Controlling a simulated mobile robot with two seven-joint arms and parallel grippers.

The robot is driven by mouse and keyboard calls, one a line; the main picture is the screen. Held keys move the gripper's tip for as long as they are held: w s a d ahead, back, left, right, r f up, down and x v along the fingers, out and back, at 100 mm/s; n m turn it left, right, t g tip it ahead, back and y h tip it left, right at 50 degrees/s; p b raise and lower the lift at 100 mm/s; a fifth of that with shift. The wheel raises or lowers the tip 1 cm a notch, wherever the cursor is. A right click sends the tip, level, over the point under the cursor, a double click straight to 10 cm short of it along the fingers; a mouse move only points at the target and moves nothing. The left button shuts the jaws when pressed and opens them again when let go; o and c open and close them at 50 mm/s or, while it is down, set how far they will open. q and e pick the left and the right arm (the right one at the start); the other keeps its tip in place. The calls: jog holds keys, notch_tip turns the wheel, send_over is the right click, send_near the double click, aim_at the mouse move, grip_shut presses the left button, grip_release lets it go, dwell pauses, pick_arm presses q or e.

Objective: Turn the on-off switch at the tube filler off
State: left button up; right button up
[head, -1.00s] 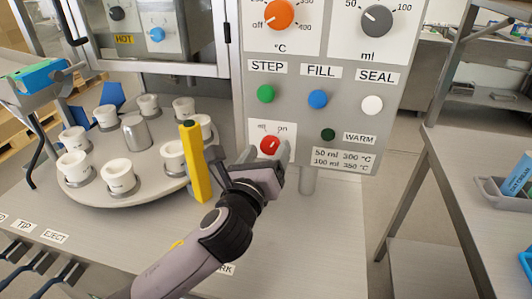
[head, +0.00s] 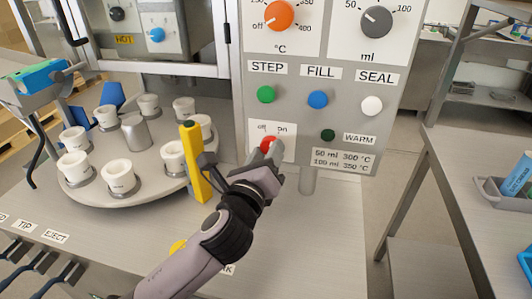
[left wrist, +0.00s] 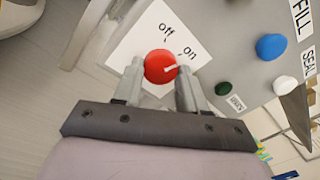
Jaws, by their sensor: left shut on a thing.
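The on-off switch is a round red knob (head: 267,145) on a white plate low on the tube filler's grey panel (head: 340,100). In the left wrist view the red knob (left wrist: 160,62) has a white mark pointing right, toward the "on" label, with "off" above. My left gripper (head: 270,160) reaches up to the switch from below. Its two fingers (left wrist: 160,84) are shut on the knob, one on each side. In the head view the gripper hides the knob's lower part. My right gripper is in neither view.
A green STEP button (head: 266,94), a blue FILL button (head: 318,99), a white SEAL button (head: 372,106) and a dark green WARM light (head: 328,135) are above or right of the switch. A yellow post (head: 194,160) and a turntable (head: 110,197) with several white cups stand left.

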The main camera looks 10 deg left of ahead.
pick_arm(q)
jog(key=n, duration=0.5)
jog(key=n+b, duration=0.1)
jog(key=n, duration=0.3)
jog(key=shift+d+n+t+y, duration=0.1)
jog(key=shift+n+t+y, duration=0.2)
jog(key=shift+n, duration=0.1)
dwell(0.4)
jog(key=o, duration=1)
jog(key=shift+o, duration=0.2)
jog(key=shift+s, duration=0.1)
jog(key=s+b, duration=0.1)
jog(key=s, duration=0.6)
jog(key=shift+f, duration=0.25)
